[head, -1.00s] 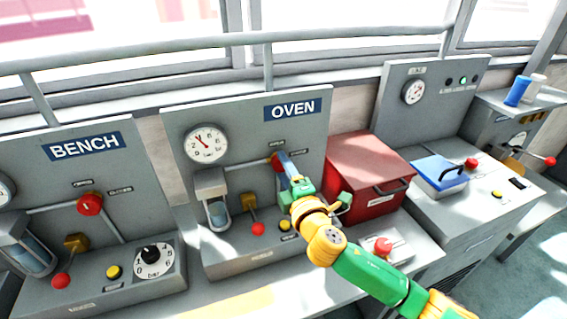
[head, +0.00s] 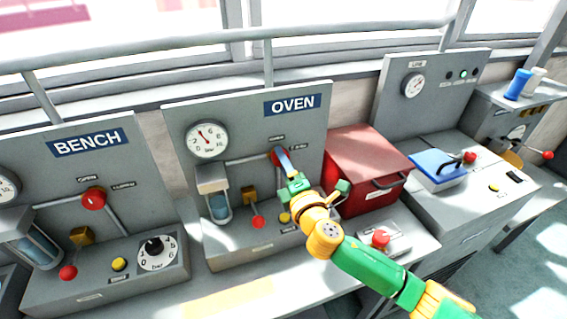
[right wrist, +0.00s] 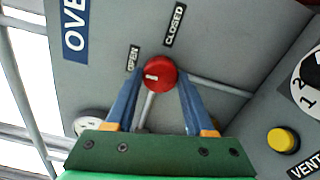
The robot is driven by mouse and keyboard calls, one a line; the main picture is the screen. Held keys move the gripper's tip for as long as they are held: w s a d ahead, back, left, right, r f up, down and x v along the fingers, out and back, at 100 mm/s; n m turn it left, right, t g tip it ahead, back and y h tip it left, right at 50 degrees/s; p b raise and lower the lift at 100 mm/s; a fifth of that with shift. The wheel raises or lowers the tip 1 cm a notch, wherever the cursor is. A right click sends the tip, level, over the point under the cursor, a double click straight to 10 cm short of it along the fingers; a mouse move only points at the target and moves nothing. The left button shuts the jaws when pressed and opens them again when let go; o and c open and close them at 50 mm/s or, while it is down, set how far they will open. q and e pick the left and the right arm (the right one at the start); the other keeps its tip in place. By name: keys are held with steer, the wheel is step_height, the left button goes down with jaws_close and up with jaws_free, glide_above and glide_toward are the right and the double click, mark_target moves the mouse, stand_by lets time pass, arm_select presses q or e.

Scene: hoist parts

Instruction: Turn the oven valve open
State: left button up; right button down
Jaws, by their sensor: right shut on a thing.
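The oven valve is a red round knob (head: 276,157) on the grey panel with the blue OVEN sign (head: 293,104). In the right wrist view the knob (right wrist: 158,74) has a short white mark on its left part, on the side of the OPEN label (right wrist: 133,58). The CLOSED label (right wrist: 174,25) is above the knob. My right gripper (head: 283,158) is shut on the knob, with one blue finger on each side in the right wrist view (right wrist: 158,84). The fingers partly hide the knob in the head view. My left gripper is not in view.
A gauge (head: 207,140), a yellow button (head: 284,217) and a red-tipped lever (head: 258,222) are on the oven station. A red box (head: 362,165) stands close right of my gripper. The BENCH station (head: 90,150) with its own red knob is to the left.

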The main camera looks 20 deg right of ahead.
steer(key=shift+c, duration=1.3)
jaws_free()
steer(key=s+b, duration=0.1)
steer(key=s, duration=0.6)
steer(key=shift+d, duration=0.15)
steer(key=shift+o, duration=1.3)
steer(key=shift+s, duration=0.1)
steer(key=s, duration=0.4)
steer(key=shift+s, duration=0.15)
